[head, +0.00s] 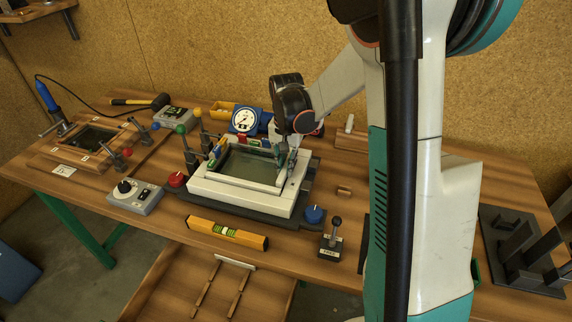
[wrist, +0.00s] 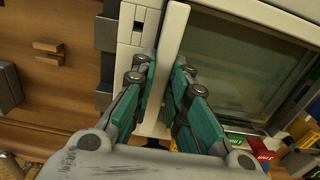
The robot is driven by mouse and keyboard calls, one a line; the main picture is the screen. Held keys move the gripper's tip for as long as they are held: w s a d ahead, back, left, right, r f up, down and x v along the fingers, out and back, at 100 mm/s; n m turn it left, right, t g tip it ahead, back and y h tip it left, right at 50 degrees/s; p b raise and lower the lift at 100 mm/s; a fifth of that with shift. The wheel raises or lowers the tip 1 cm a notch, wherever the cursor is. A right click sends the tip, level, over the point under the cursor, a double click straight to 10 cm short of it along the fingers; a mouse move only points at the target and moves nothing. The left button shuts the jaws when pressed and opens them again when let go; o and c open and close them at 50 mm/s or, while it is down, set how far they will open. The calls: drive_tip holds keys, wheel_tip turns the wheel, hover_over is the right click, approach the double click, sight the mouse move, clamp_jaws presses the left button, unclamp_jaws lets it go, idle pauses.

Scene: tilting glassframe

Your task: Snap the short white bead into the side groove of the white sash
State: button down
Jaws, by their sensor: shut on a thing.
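The white sash (head: 240,199) lies flat on a dark fixture, its glass pane framed by raised white edges. In the wrist view, the sash frame (wrist: 205,28) runs beside my gripper. My gripper (wrist: 165,68) is shut on the short white bead (wrist: 172,32), a slim white strip standing between its teal fingers. In the head view my gripper (head: 288,164) is over the right side of the sash, and the bead is mostly hidden by the fingers. I cannot tell whether the bead touches the groove.
A blue knob (head: 314,214), a red knob (head: 177,179) and a black lever box (head: 331,244) surround the fixture. A yellow level (head: 227,233) lies in front. A blue dial gauge (head: 244,119) and clamps with coloured knobs stand behind and left.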

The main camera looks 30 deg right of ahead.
drive_tip(key=c, duration=1.5)
unclamp_jaws()
wheel_tip(320, 180, up, 12)
drive_tip(key=shift+f, duration=0.1)
drive_tip(key=s+a+r+n+t, duration=0.1)
drive_tip(key=s+a+n+t, duration=0.1)
drive_tip(key=s, duration=0.4)
drive_tip(key=s+a+r+n+t, duration=0.1)
drive_tip(key=s+a+n+t, duration=0.1)
drive_tip(key=s+a+n, duration=0.2)
drive_tip(key=s+a+r+n+t, duration=0.1)
drive_tip(key=s+a+n+t, duration=0.2)
drive_tip(key=s, duration=0.7)
drive_tip(key=shift+s+a+r, duration=0.1)
drive_tip(key=shift+a+r, duration=0.05)
drive_tip(key=shift+a, duration=1)
